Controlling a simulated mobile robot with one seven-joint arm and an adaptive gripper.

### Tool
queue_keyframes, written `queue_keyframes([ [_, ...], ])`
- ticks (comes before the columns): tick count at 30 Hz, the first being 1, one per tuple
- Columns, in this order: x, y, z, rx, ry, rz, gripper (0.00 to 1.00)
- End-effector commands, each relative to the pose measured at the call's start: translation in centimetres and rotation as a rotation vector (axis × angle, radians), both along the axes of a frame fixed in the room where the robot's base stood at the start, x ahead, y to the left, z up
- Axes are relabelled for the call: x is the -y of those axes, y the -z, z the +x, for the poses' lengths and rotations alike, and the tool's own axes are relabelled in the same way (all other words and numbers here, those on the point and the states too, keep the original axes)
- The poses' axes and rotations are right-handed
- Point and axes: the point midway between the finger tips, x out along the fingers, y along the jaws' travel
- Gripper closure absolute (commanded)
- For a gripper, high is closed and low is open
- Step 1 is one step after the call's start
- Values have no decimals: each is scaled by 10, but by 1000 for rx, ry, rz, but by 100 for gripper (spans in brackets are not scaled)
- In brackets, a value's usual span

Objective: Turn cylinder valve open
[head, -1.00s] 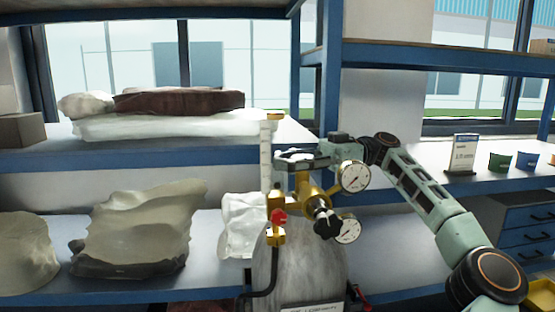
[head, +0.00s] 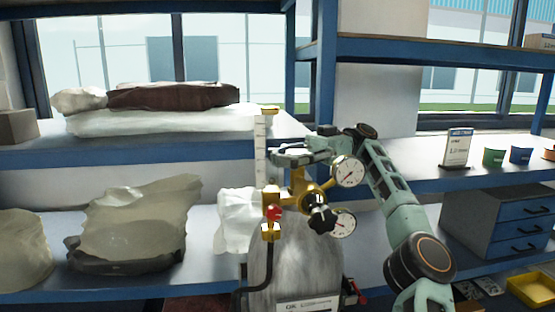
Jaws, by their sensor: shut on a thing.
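A grey gas cylinder (head: 290,262) stands upright in front of the shelves. A brass regulator (head: 300,190) with two round white gauges, an upper one (head: 348,171) and a lower one (head: 342,223), sits at its top. A black star knob (head: 322,219) is on the regulator's front, and a small red knob (head: 273,214) is at the flowmeter's base. My gripper (head: 284,158) reaches in from the right above the brass body, its fingers pointing left. It is shut on the cylinder valve at the top, which is mostly hidden by the fingers and fittings.
A clear flowmeter tube (head: 261,150) stands just left of my gripper. A black hose (head: 240,290) hangs at the cylinder's left. Wrapped bundles (head: 150,98) and plastic-covered items (head: 130,225) fill the left shelves. A drawer unit (head: 505,222) and small cups (head: 494,158) are right.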

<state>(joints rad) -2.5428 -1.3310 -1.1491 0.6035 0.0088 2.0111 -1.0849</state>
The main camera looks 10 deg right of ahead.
Motion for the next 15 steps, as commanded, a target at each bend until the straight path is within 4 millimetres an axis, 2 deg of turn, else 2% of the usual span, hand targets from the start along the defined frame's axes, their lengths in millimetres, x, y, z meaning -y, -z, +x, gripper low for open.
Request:
queue_keyframes([
  [5, 1, 0, 0, 0, 2, 1, 99],
  [6, 1, 0, 0, 0, 2, 1, 72],
  [12, 0, 0, 0, 0, 1, 1, 51],
  [15, 0, 0, 0, 1, 1, 0, 51],
])
